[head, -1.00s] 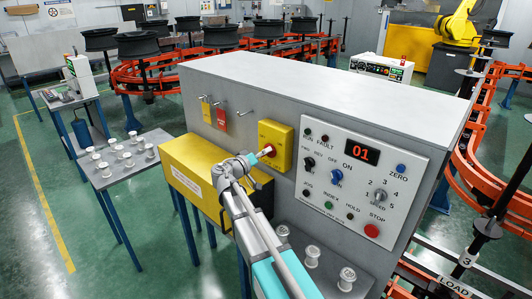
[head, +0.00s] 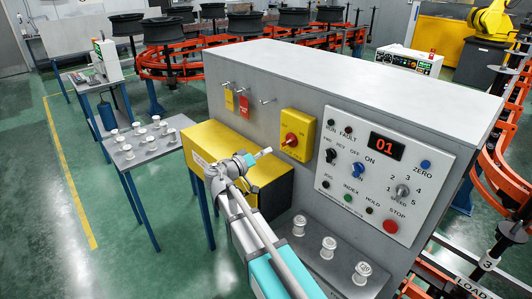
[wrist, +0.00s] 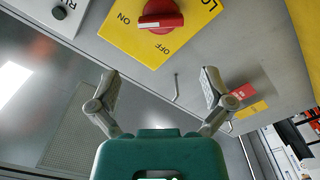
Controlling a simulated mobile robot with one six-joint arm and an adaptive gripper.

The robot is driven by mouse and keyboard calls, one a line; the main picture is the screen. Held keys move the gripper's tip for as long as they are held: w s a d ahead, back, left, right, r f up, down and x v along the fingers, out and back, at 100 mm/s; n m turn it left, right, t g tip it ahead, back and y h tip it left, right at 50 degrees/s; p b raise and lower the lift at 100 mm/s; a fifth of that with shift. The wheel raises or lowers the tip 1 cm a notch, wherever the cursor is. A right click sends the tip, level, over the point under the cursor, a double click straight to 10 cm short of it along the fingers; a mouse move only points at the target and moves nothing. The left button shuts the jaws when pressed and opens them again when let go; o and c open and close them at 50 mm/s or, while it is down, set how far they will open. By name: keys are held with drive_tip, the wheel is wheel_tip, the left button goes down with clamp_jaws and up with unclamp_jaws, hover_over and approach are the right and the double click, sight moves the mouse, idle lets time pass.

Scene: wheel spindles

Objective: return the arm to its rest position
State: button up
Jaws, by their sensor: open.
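My gripper (wrist: 160,88) is open and empty in the wrist view, its two grey fingers spread wide. In the head view my gripper (head: 262,153) is small, to the left of a yellow switch plate with a red rotary switch (head: 291,139) and apart from it. The red switch also shows in the wrist view (wrist: 160,18), above and beyond the fingers, on its plate marked ON and OFF. My arm reaches up from the bottom of the head view.
A grey cabinet (head: 360,85) carries a control panel (head: 350,205) reading 01. Hooks hold yellow and red tags (head: 244,107). A yellow box (head: 222,150) sits left, below the arm's end. White spools (head: 328,247) stand on the cabinet's ledge; others stand on a side table (head: 165,155).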

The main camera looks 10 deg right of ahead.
drive_tip(key=s+d+f+g+y, duration=0.65)
drive_tip(key=s+d+f, duration=0.45)
drive_tip(key=f, duration=0.2)
drive_tip(key=s+a+f+n+g+y, duration=0.1)
drive_tip(key=s+f+g+y, duration=0.1)
drive_tip(key=s+y, duration=0.2)
drive_tip(key=s+a+f+n+g+y, duration=0.1)
drive_tip(key=s+f+g+y, duration=0.1)
drive_tip(key=s, duration=0.5)
drive_tip(key=shift+s+f+y, duration=0.15)
drive_tip(key=shift+f+y, duration=0.65)
drive_tip(key=shift+y, duration=0.25)
